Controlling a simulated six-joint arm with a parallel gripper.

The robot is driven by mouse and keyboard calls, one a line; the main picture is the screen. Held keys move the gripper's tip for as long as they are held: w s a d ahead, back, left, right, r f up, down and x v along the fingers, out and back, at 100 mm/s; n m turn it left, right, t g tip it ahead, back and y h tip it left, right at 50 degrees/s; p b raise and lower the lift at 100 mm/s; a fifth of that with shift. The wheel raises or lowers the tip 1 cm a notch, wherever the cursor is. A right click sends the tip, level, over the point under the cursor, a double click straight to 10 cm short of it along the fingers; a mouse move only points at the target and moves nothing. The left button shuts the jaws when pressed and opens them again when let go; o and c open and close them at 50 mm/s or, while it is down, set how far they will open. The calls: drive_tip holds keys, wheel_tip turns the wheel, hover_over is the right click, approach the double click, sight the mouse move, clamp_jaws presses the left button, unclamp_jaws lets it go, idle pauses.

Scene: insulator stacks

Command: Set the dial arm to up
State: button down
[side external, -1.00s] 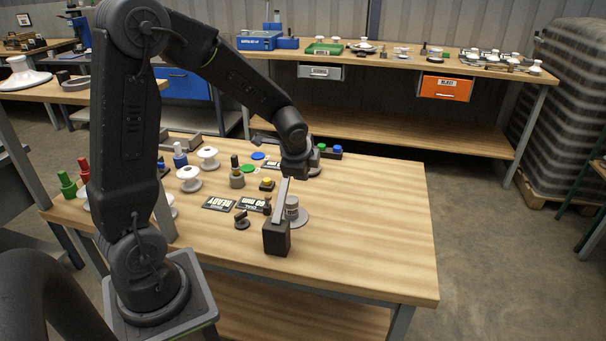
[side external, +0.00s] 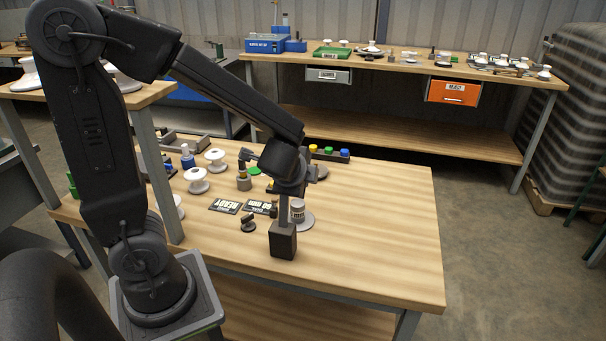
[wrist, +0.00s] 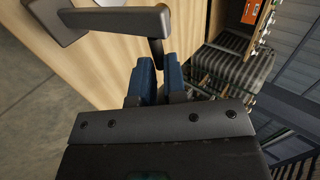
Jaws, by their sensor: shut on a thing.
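The dial is a dark box (side external: 283,242) at the table's front edge. Its grey dial arm (side external: 284,211) rises nearly upright from the box, and its top is hidden by my gripper (side external: 288,190). In the wrist view the dial arm (wrist: 115,20) runs from the box to a thin dark peg (wrist: 157,50). My gripper's blue fingers (wrist: 159,72) are shut on that peg.
A labelled grey cylinder on a round base (side external: 298,211) stands close behind the dial. A small black part (side external: 248,224) and black label plates (side external: 224,206) lie to the left. White spools (side external: 198,180) stand farther back. The table's right side is clear.

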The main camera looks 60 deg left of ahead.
drive_tip(key=s+d+f, duration=0.2)
drive_tip(key=s+d, duration=0.2)
drive_tip(key=shift+s+d, duration=0.15)
drive_tip(key=shift+s, duration=0.1)
idle(0.3)
drive_tip(key=c, duration=1.1)
unclamp_jaws()
drive_tip(key=v, duration=1.4)
drive_tip(key=shift+w+r, duration=0.35)
drive_tip(key=shift+c, duration=0.3)
